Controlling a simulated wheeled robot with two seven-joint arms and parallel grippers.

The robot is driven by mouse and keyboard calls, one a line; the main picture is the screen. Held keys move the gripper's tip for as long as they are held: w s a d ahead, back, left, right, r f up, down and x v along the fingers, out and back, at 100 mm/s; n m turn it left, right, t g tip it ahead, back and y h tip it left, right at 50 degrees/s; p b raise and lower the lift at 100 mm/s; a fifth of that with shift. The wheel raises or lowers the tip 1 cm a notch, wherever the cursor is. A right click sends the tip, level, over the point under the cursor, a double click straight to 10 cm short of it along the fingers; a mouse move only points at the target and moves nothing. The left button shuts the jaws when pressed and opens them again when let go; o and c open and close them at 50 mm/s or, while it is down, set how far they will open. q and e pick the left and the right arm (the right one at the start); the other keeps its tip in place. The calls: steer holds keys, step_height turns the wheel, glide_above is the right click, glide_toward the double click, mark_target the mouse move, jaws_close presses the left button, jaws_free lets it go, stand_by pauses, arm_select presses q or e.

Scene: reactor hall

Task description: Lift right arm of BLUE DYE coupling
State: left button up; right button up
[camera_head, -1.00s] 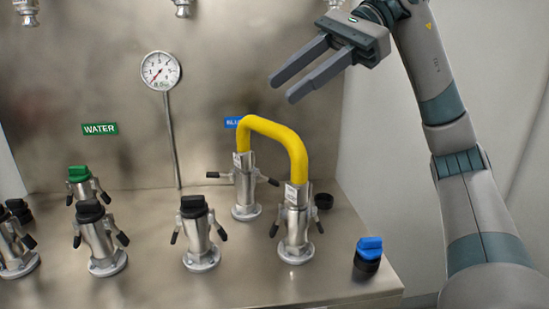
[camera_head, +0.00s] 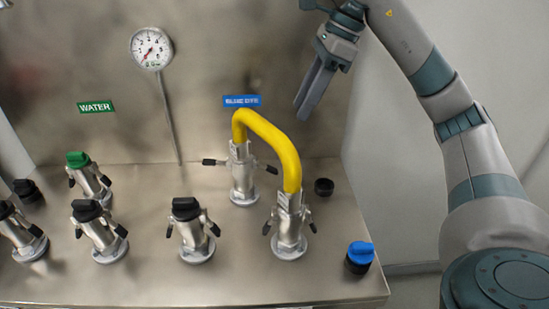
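A yellow hose (camera_head: 268,135) arches between two steel couplings. The rear coupling (camera_head: 242,182) stands below a blue label (camera_head: 242,101) whose text I cannot read clearly. Its left and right arms (camera_head: 268,168) stick out sideways. The front coupling (camera_head: 290,222) has both arms angled down at its sides. My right gripper (camera_head: 303,112) is empty, above and to the right of the yellow hose, pointing down-left and touching nothing. Its fingers show nearly edge-on and overlap, with the gap open a second ago. My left gripper is not in view.
A blue-capped fitting (camera_head: 360,256) and a small black cap (camera_head: 324,187) stand to the right. Several other couplings, one green-topped (camera_head: 84,176), stand at the left. A gauge (camera_head: 151,48) and the WATER label (camera_head: 96,106) are on the back panel.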

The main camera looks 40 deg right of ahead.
mark_target(271, 168)
steer(key=x, duration=1.7)
steer(key=shift+f, duration=0.2)
jaws_close()
